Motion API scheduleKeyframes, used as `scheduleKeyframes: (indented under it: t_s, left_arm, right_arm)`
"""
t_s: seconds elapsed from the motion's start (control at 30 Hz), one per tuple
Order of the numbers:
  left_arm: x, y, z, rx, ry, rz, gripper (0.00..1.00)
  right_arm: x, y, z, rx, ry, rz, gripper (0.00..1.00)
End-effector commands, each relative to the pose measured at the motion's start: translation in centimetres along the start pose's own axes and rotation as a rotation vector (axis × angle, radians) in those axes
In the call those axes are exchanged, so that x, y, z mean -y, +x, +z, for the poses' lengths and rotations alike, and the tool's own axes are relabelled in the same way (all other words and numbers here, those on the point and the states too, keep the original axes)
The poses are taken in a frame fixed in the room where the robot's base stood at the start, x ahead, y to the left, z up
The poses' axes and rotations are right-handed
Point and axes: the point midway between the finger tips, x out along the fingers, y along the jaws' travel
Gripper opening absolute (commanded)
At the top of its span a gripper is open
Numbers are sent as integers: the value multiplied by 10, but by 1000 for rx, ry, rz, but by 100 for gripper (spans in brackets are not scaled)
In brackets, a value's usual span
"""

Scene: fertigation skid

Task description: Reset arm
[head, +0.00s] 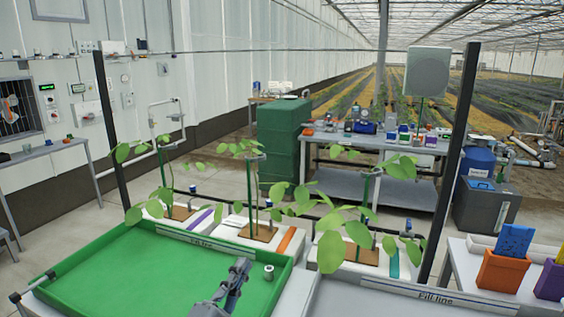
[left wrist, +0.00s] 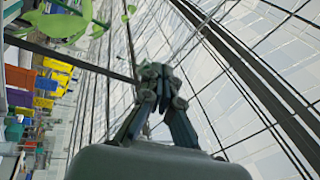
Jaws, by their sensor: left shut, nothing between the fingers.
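My left gripper (head: 241,268) shows in the head view above the green tray (head: 130,262), near the tray's right side. Its dark fingers are together with nothing between them. In the left wrist view the gripper (left wrist: 158,72) is also shut and empty, with the greenhouse roof behind it. A small grey cylinder (head: 268,272) is just right of the gripper in the head view. It appears apart from the fingers. My right gripper is in neither view.
Potted plants in white slabs (head: 258,236) stand behind the tray, between dark posts. A second tray labelled "Fill line" (head: 430,296) lies to the right. An orange pot (head: 502,270) and a purple pot (head: 550,281) stand at far right. The green tray's left part is clear.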

Motion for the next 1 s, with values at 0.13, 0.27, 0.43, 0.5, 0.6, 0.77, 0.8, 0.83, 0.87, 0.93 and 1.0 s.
scheduleKeyframes:
  t_s: [0.13, 0.27, 0.43, 0.5, 0.6, 0.77, 0.8, 0.83, 0.87, 0.93, 1.0]
  left_arm:
    - [-39, -63, 71, 402, -319, 126, 0]
    - [-85, -142, 108, 738, -561, 269, 0]
    - [-129, -240, 112, 1076, -781, 450, 0]
    - [-140, -272, 107, 1176, -841, 512, 0]
    - [-150, -312, 96, 1296, -908, 592, 0]
    - [-158, -368, 74, 1462, -993, 714, 0]
    - [-158, -380, 68, 1501, -1010, 743, 0]
    - [-158, -390, 62, 1529, -1024, 766, 0]
    - [-166, -391, 66, 1534, -1024, 771, 0]
    - [-184, -390, 74, 1536, -1019, 774, 0]
    - [-201, -392, 81, 1539, -1017, 779, 0]
  right_arm:
    - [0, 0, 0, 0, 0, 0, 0]
    - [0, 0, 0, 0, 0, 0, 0]
    - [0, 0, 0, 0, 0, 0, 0]
    - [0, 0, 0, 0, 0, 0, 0]
    - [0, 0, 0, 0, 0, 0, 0]
    - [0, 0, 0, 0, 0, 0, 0]
    - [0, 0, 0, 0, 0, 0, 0]
    - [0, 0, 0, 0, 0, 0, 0]
    - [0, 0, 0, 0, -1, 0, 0]
    - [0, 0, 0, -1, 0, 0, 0]
    - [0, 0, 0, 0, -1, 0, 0]
